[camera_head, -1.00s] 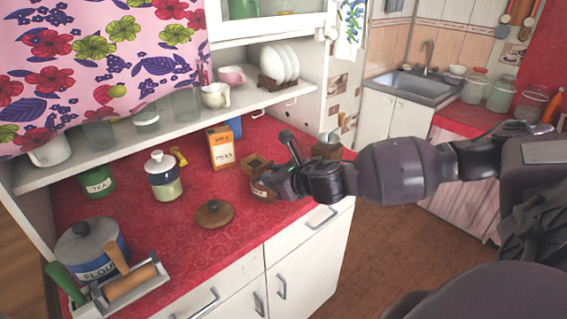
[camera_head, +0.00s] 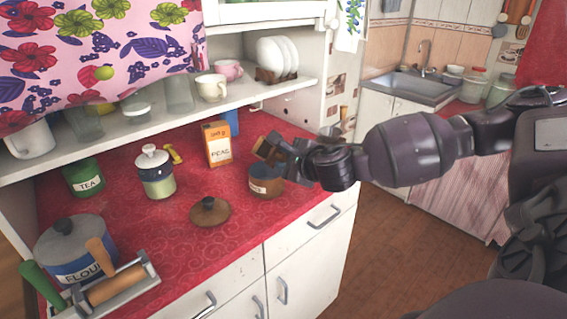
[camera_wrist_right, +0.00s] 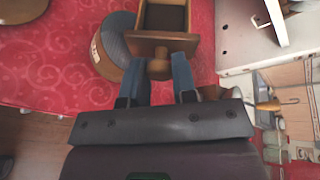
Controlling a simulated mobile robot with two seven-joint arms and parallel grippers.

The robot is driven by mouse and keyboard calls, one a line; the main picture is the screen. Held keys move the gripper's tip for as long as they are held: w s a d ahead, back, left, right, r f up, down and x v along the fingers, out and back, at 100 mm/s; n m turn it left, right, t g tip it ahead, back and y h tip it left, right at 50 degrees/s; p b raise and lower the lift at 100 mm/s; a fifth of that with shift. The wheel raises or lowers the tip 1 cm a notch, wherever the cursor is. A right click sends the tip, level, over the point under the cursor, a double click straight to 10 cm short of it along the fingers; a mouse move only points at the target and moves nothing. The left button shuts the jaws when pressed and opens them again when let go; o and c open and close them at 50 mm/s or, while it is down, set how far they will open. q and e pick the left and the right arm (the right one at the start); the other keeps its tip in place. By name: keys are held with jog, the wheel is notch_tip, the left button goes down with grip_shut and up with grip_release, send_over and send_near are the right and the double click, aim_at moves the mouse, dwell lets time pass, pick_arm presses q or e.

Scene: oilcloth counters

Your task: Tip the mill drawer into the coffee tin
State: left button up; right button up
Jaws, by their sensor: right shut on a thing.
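My right gripper (camera_head: 296,158) is shut on the round knob of the small wooden mill drawer (camera_head: 266,149). In the right wrist view the fingers (camera_wrist_right: 160,80) pinch the knob, and the drawer (camera_wrist_right: 166,41) shows dark brown contents inside. The coffee tin (camera_head: 265,189), brown with a white label, stands upright and open on the counter, just below and beside the drawer. It also shows in the wrist view (camera_wrist_right: 103,59), left of the drawer, with a grey-blue inside. The mill is mostly hidden behind my right arm. My left gripper is out of view.
A wooden lid (camera_head: 210,211) lies left of the tin on the red counter (camera_head: 130,230). Behind stand a peas box (camera_head: 217,145), a lidded jar (camera_head: 155,172) and a green tea tin (camera_head: 84,178). A flour tin (camera_head: 75,249) stands front left. A shelf hangs above.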

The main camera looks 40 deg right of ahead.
jog(key=n+h+p, duration=0.1)
jog(key=n, duration=0.1)
jog(key=shift+a+f+n+t+h, duration=0.1)
jog(key=shift+n+t+h, duration=0.2)
jog(key=shift+n+t, duration=0.1)
jog(key=shift+f+n+t+h+p, duration=0.15)
jog(key=shift+n+t+h+p, duration=0.25)
jog(key=shift+n, duration=0.4)
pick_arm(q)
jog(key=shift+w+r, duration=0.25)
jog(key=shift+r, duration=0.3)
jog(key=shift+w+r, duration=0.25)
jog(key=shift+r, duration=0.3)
pick_arm(e)
jog(key=shift+f+n+h, duration=0.2)
jog(key=shift+n+h, duration=0.1)
jog(key=shift+n, duration=0.4)
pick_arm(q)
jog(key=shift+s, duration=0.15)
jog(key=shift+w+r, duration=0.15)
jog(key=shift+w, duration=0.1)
